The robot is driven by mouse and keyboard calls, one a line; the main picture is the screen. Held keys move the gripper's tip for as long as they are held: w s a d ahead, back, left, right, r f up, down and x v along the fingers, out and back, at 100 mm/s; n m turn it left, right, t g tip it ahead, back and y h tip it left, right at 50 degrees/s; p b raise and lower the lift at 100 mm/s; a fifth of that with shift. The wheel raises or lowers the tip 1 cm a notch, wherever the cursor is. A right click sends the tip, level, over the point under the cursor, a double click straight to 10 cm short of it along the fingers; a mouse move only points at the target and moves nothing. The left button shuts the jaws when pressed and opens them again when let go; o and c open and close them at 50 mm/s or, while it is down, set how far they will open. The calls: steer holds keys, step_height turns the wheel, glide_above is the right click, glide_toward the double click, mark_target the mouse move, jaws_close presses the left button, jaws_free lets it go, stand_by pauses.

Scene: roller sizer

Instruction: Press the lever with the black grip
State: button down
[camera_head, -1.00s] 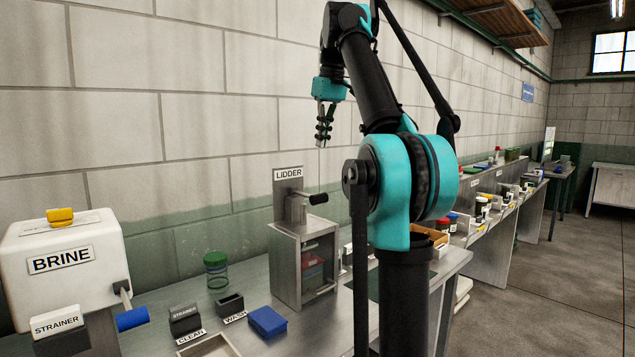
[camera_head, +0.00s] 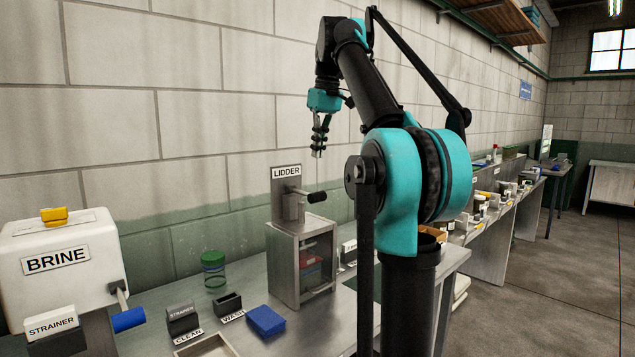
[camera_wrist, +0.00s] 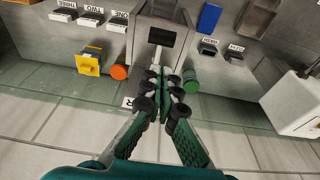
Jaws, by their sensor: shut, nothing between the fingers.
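The lever with the black grip (camera_head: 317,196) sticks out sideways from the upright plate of the grey metal LIDDER machine (camera_head: 288,200). The black grip also shows in the wrist view (camera_wrist: 161,37), just beyond my fingertips. My gripper (camera_head: 317,152) hangs above the grip, pointing down, with a visible gap between them. In the wrist view my gripper (camera_wrist: 167,78) has its fingers together with nothing between them. Part of the lever's arm is hidden behind the fingers in that view.
A white BRINE box (camera_head: 60,255) with a blue-gripped lever (camera_head: 129,319) stands at the left. A green-lidded jar (camera_head: 213,268) and a blue block (camera_head: 265,320) stand left of the machine. In the wrist view, a yellow block (camera_wrist: 89,62) and an orange disc (camera_wrist: 119,72) are nearby.

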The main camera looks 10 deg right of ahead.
mark_target(318, 193)
steer(key=x, duration=0.5)
steer(key=s+x, duration=0.1)
steer(key=x, duration=0.2)
steer(key=shift+d+f, duration=0.15)
steer(key=shift+d, duration=0.15)
steer(key=shift+s+f, duration=0.1)
steer(key=shift+f, duration=0.45)
